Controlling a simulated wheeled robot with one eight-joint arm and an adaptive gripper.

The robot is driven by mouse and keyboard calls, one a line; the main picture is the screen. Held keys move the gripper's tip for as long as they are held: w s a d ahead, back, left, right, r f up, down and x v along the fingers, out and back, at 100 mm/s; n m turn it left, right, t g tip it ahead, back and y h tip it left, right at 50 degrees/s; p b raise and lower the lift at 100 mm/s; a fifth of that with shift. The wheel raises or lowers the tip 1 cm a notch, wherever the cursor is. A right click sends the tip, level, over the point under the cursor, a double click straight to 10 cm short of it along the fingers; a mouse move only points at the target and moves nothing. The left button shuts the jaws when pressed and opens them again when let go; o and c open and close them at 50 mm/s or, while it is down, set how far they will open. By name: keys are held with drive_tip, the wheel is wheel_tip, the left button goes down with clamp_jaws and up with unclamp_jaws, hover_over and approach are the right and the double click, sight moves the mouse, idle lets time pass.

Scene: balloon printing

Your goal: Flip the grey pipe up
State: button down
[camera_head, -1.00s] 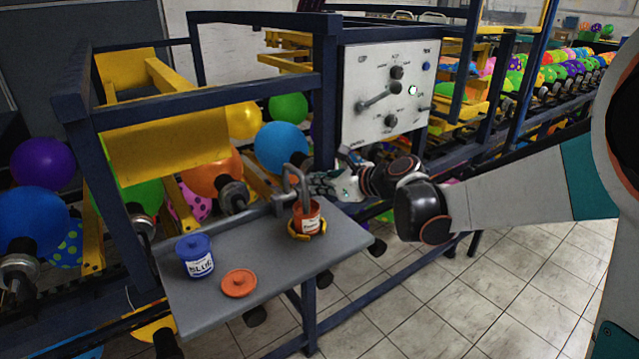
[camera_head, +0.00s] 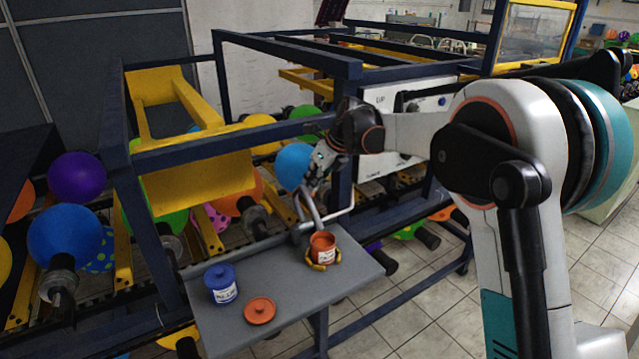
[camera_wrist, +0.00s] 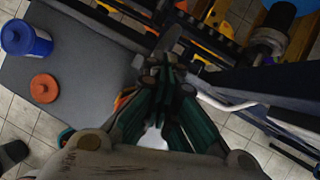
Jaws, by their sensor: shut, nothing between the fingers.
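The grey pipe (camera_head: 307,210) rises from the edge of the grey shelf in the head view. Its bent part stands above and beside the open orange can (camera_head: 322,248), clear of the can's mouth. My gripper (camera_head: 314,178) is at the pipe's upper part, close to or touching it; I cannot tell which. The fingers (camera_wrist: 166,72) are together in the wrist view, with nothing seen between them.
The grey shelf (camera_head: 250,325) holds a blue can (camera_head: 221,284) and an orange lid (camera_head: 260,311), also in the wrist view (camera_wrist: 44,88). A dark blue frame post (camera_head: 342,180) and a thin pale bent rod (camera_head: 352,195) are close to my gripper. Balloons (camera_head: 65,235) sit behind.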

drive_tip(key=shift+w+a+r+p, duration=0.15)
drive_tip(key=shift+w+a, duration=0.25)
drive_tip(key=shift+w, duration=0.2)
drive_tip(key=shift+w+a+f+p, duration=0.1)
drive_tip(key=shift+w+a+p, duration=0.05)
drive_tip(key=shift+w+a, duration=0.35)
drive_tip(key=shift+w, duration=0.1)
drive_tip(key=shift+d, duration=0.15)
drive_tip(key=p+v, duration=0.2)
drive_tip(key=v, duration=1.1)
drive_tip(key=shift+d, duration=0.4)
drive_tip(key=shift+d+f, duration=0.1)
drive_tip(key=shift+f, duration=0.1)
